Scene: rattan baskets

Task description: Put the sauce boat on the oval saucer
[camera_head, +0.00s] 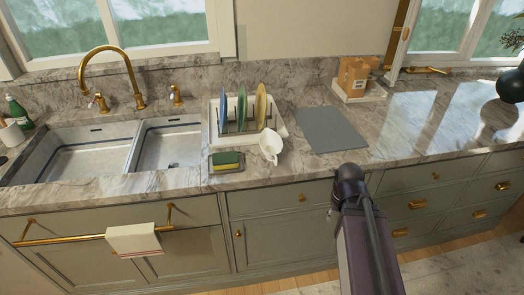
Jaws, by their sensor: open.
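A white vessel (269,147), which looks like the sauce boat, stands on the marble counter at the front right corner of the dish rack. It is small in the picture, and I cannot tell whether it touches the rack. I cannot make out an oval saucer for certain. Blue (223,108), green (241,109) and yellow (260,107) plates stand on edge in the rack, seen nearly edge-on. My arm rises from the bottom right to a dark joint in front of the counter edge. No gripper fingers show.
The white dish rack (277,119) stands right of the double sink (135,147). A sponge tray (226,167) lies near the counter edge. A grey mat (329,130) is bare. Wooden blocks (354,75) stand behind it. The counter at right is mostly clear.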

